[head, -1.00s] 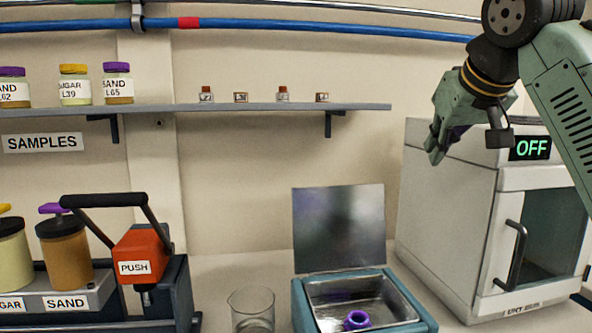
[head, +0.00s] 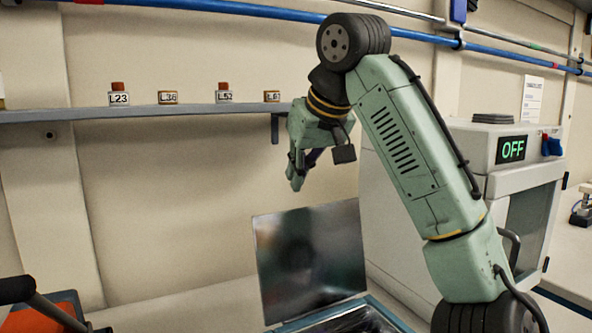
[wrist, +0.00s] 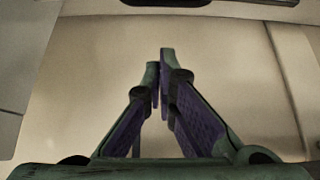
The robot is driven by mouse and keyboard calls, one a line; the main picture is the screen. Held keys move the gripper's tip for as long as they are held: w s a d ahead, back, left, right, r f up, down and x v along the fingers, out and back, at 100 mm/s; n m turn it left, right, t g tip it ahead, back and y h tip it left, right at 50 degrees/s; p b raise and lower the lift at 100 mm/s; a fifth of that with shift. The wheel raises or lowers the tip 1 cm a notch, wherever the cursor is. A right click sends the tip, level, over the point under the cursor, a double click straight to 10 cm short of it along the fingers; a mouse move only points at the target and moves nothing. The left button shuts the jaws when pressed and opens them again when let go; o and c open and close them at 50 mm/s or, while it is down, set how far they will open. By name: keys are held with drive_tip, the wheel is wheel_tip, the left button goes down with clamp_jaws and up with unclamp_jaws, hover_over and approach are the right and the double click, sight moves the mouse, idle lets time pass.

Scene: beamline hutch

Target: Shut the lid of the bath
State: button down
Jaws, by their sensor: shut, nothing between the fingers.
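The bath (head: 377,306) is a blue box with a steel inside, cut off by the bottom edge of the head view. Its lid (head: 310,262) is a shiny metal plate standing open, upright along the back edge. My gripper (head: 296,183) hangs above the lid's top edge, near its middle, apart from it and pointing down. In the wrist view my gripper (wrist: 160,85) shows its two fingers together with nothing between them. The lid and the bath cannot be made out in the wrist view.
A white oven-like cabinet (head: 468,150) with an OFF display stands right of the bath, partly behind my arm. A wall shelf (head: 190,112) with several small labelled bottles runs at the left. A red-orange press (head: 45,318) is at the lower left. The counter between is mostly clear.

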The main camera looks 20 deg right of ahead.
drive_tip(key=shift+f+p, duration=0.7)
drive_tip(key=shift+f, duration=1.9)
